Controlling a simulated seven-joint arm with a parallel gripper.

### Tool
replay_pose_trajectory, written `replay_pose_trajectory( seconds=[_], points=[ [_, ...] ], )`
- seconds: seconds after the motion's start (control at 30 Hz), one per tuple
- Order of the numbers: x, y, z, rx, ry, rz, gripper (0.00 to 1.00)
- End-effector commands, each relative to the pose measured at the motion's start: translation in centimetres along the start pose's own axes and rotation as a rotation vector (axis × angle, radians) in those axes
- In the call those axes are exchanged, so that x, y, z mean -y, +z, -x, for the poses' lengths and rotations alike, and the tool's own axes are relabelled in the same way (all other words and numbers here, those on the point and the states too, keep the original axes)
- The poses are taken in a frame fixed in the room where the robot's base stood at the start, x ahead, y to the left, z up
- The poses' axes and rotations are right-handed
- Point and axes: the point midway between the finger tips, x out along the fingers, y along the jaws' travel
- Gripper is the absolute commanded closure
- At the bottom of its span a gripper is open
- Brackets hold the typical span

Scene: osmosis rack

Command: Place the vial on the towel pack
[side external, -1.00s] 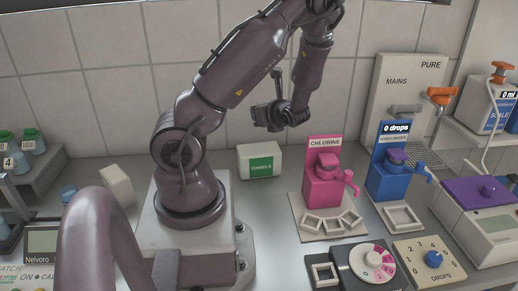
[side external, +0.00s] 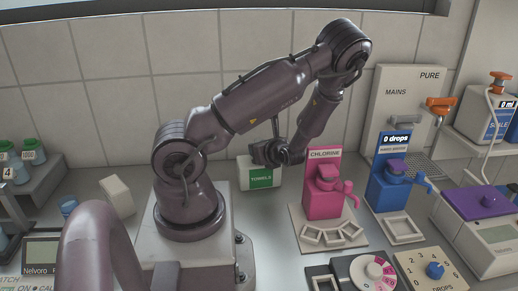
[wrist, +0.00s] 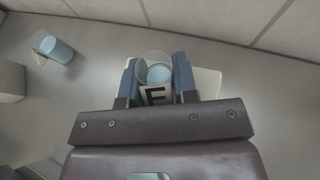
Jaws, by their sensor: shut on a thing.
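My gripper (wrist: 158,78) is shut on a clear vial (wrist: 153,66), held between its two blue fingers in the wrist view. The vial has a round rim, pale blue liquid and a label with a dark letter. The white towel pack (wrist: 209,80) shows beneath and to the right of the fingers. In the side external view the towel pack (side external: 263,179) stands near the back wall with a green label. My gripper (side external: 268,153) is at its top edge there, partly covering it. The vial cannot be made out in that view, and whether it touches the pack is unclear.
A pink chlorine dispenser (side external: 323,188) stands just right of the pack, with a blue dispenser (side external: 388,178) beyond it. A white block (side external: 118,196) stands left of my base. Another container with blue liquid (wrist: 53,47) shows in the wrist view. The tiled wall is close behind.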

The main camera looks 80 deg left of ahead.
Motion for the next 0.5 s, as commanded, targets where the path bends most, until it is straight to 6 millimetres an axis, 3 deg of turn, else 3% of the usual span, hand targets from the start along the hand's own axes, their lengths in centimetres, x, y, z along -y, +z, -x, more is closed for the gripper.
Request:
replay_pose_trajectory(
  seconds=[0.13, 0.17, 0.23, 0.5],
  points=[
    [0.0, -0.31, -0.15, 0.001, 0.0, -0.001, 0.95],
    [0.01, -0.27, -0.13, 0.0, 0.0, -0.001, 0.66],
    [0.01, -0.26, -0.12, 0.0, 0.0, 0.0, 0.5],
    [0.0, -0.22, -0.1, 0.0, 0.0, 0.0, 0.47]
  ],
)
